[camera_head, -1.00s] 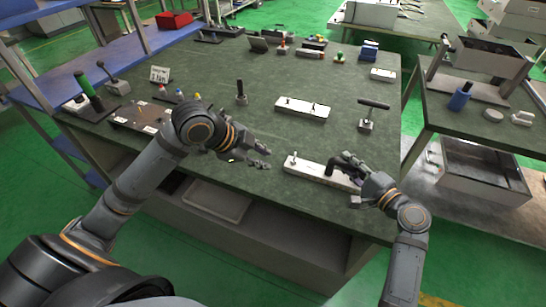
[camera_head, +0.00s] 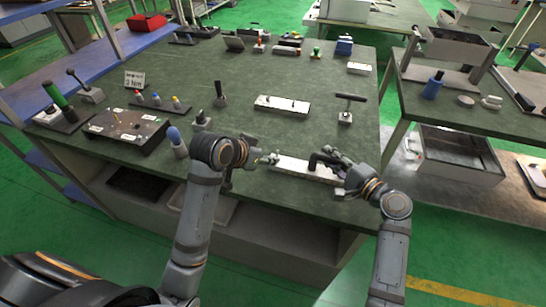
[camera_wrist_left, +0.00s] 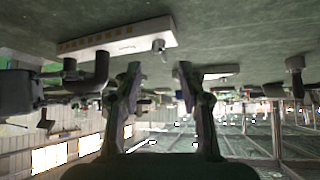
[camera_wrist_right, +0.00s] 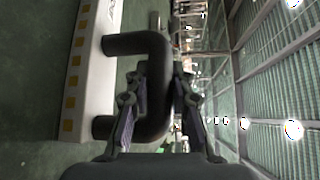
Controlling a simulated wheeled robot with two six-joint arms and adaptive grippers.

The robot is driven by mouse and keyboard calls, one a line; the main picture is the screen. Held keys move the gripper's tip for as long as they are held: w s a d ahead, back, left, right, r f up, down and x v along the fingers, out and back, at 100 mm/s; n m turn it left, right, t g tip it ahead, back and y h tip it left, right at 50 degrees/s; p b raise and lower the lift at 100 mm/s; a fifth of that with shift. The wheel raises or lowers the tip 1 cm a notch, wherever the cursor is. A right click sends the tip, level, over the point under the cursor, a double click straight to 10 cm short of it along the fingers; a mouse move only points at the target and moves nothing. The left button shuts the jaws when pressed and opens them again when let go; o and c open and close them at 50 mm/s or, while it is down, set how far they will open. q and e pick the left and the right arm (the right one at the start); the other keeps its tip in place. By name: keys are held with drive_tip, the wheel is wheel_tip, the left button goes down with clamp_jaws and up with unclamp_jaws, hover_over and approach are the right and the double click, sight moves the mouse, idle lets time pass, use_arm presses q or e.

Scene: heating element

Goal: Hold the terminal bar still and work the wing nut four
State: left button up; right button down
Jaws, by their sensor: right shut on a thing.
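The terminal bar (camera_head: 291,167) is a white bar lying near the front edge of the green table. A black handle (camera_wrist_right: 156,112) arches from its right part. My right gripper (camera_head: 338,164) is shut on this handle, with a finger on either side in the right wrist view. A small metal wing nut (camera_wrist_left: 160,45) stands at the bar's other end. My left gripper (camera_wrist_left: 158,72) is open and empty, facing the wing nut with a gap in the left wrist view. In the head view the left gripper (camera_head: 264,158) partly hides that end.
Another white bar with studs (camera_head: 282,105) lies behind. A T-handled tool (camera_head: 347,106) stands at the right, and a dark panel box (camera_head: 124,129) is at the left. A blue-topped bottle (camera_head: 176,142) stands near my left arm. Table between the two bars is clear.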

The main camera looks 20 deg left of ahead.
use_arm(q)
drive_tip(key=x, duration=0.6)
drive_tip(key=shift+w+d+f, duration=0.1)
drive_tip(key=shift+w+f, duration=0.15)
clamp_jaws()
